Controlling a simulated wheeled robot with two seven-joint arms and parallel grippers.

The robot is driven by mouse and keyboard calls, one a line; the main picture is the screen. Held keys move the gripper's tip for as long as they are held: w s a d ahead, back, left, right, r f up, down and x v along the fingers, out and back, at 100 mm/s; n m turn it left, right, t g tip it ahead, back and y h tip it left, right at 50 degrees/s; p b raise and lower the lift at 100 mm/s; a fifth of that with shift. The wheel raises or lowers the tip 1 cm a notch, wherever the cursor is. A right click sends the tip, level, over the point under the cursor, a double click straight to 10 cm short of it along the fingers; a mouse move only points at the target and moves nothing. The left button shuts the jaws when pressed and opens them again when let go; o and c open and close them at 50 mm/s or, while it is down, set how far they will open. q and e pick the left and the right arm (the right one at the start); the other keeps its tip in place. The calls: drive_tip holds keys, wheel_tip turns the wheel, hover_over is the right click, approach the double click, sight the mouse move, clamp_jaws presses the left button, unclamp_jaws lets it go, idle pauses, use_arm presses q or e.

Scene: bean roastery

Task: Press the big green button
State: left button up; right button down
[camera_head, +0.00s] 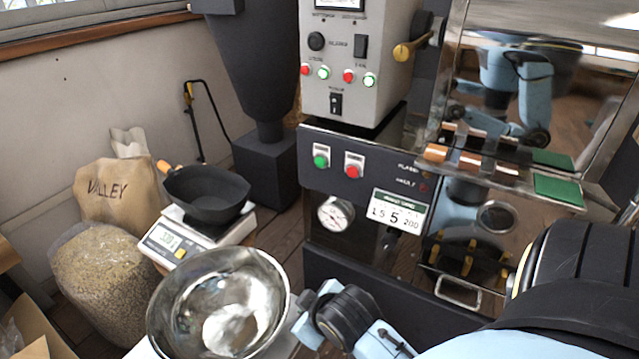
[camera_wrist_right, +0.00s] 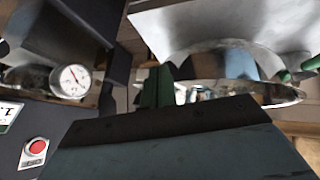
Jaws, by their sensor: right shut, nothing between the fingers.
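The big green button (camera_head: 320,161) is a round button on a white plate on the dark front panel of the roaster, left of a matching red button (camera_head: 353,171). My right gripper (camera_head: 308,304) is shut and empty. It is below the panel, beside the steel bowl, apart from the green button. In the right wrist view the red button (camera_wrist_right: 36,147) and the dial gauge (camera_wrist_right: 72,80) appear upside down at the left. The green button cannot be made out there; a large dark block covers the bottom. My left gripper is not in view.
A steel bowl (camera_head: 218,312) lies close to my right gripper. A scale (camera_head: 185,240) with a black scoop (camera_head: 207,194) stands behind it. A bean sack (camera_head: 105,275) is at the left. Smaller lit buttons sit on the grey control box (camera_head: 345,99) above.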

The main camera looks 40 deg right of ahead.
sight(320, 162)
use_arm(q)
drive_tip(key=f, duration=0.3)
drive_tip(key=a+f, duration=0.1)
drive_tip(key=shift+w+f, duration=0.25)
use_arm(e)
drive_tip(key=w+d+r+n+t+h, duration=0.1)
drive_tip(key=w+d+r+t+h, duration=0.2)
drive_tip(key=w+d+r, duration=0.3)
drive_tip(key=w+d+r+t+h, duration=0.3)
drive_tip(key=w+d+r, duration=0.3)
drive_tip(key=w, duration=0.5)
drive_tip(key=shift+r+n+t+h, duration=0.3)
drive_tip(key=shift+r+n+t, duration=0.1)
drive_tip(key=shift+r+t, duration=0.45)
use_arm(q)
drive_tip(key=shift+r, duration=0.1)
use_arm(e)
drive_tip(key=shift+d+f, duration=0.1)
drive_tip(key=shift+d, duration=0.1)
